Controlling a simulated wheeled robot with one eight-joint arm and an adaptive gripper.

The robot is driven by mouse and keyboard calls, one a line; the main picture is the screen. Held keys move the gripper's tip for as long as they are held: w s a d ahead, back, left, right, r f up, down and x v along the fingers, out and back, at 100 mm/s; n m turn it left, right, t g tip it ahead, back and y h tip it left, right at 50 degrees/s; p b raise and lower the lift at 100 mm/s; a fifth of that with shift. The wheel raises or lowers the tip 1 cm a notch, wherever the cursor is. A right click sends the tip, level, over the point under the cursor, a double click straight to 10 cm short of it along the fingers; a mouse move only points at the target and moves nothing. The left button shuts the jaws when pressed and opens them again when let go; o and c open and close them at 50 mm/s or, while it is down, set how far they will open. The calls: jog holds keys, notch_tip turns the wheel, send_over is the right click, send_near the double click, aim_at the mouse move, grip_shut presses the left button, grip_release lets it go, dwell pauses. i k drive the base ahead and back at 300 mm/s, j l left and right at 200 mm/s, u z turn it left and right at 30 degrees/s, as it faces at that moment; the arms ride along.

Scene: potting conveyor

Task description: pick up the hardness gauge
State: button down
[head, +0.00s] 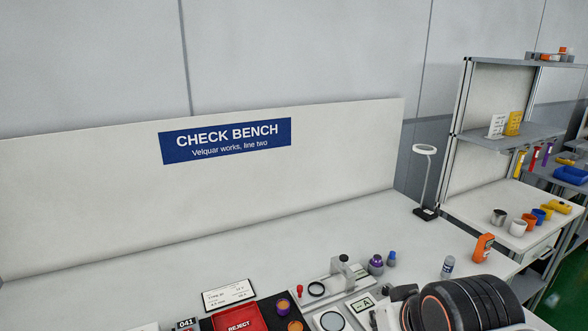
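I cannot tell for sure which thing is the hardness gauge. A small orange upright device (484,247) with a dark marking stands at the right end of the bench. A grey metal fixture (341,268) with a raised block stands on a pale plate at the front middle. My arm's large dark wrist, with an orange ring, covers the front right of the bench. My gripper (384,314) is only partly seen at the bottom edge, left of the wrist and well short of the orange device. Its fingertips are not clear.
A ring lamp (425,180) stands at back right. The back left bench is clear.

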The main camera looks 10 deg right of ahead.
aim_at(450, 261)
jog(key=z, duration=1.05)
